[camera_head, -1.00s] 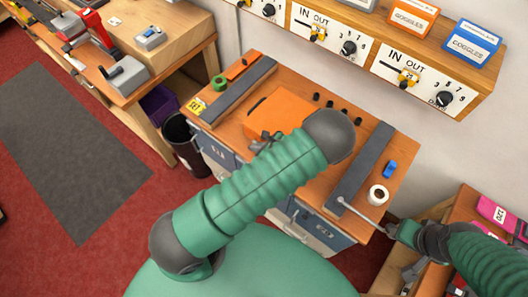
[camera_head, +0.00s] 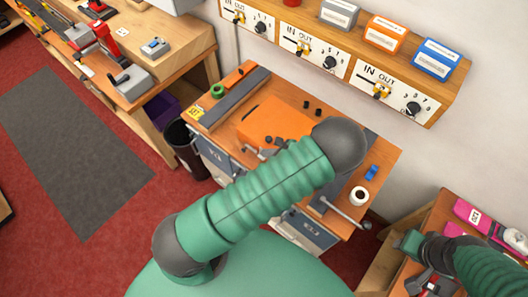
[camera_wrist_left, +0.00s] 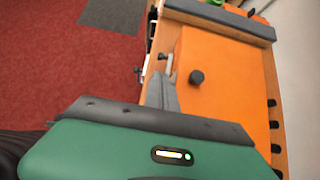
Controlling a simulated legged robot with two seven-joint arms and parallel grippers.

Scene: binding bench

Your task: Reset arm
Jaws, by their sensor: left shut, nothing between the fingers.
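My left arm's green sleeve (camera_head: 255,195) crosses the middle of the head view and ends at a dark elbow. My left gripper (camera_head: 268,146) shows partly beyond it, small and dark, over the near side of the orange board on the desk. In the left wrist view its grey fingers (camera_wrist_left: 162,92) are together and empty, beside the orange board (camera_wrist_left: 225,70). Whether they touch the board I cannot tell. My right arm (camera_head: 485,260) comes in at the lower right beside the desk; its fingers cannot be made out.
The desk carries the orange board (camera_head: 262,115), a dark bar (camera_head: 235,97), a white roll (camera_head: 359,196) and a blue piece (camera_head: 371,173). A metal lever (camera_head: 345,214) sticks out at its right. A black bin (camera_head: 185,150) stands left. Open floor with a grey mat (camera_head: 75,150) lies further left.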

